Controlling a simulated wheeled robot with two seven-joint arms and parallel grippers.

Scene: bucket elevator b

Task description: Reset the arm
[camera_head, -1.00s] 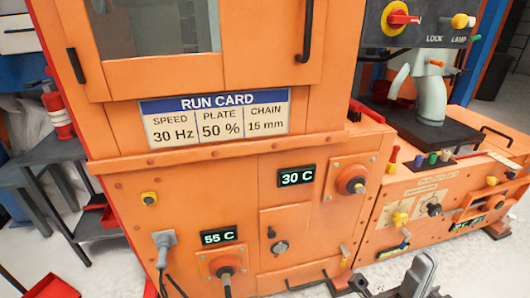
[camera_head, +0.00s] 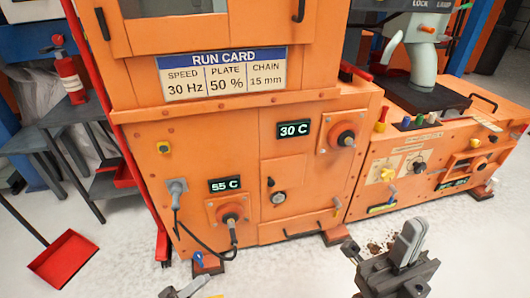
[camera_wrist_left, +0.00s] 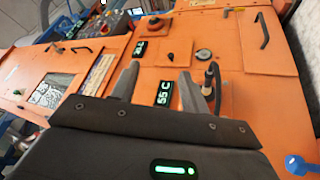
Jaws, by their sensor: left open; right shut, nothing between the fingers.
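My left gripper (camera_wrist_left: 158,88) is open and empty in the left wrist view, its two grey fingers apart and facing the orange machine front. Only a small part of my left gripper (camera_head: 188,289) shows at the bottom edge of the head view. My right gripper (camera_head: 408,243) is shut with nothing in it, in front of the machine over the floor at the lower right. The orange machine (camera_head: 290,220) fills the middle, with a run card (camera_head: 223,73), a 30 C display (camera_head: 294,130) and a 55 C display (camera_head: 224,184).
A lower orange console (camera_head: 430,165) stands at right. Pale floor is open in front.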

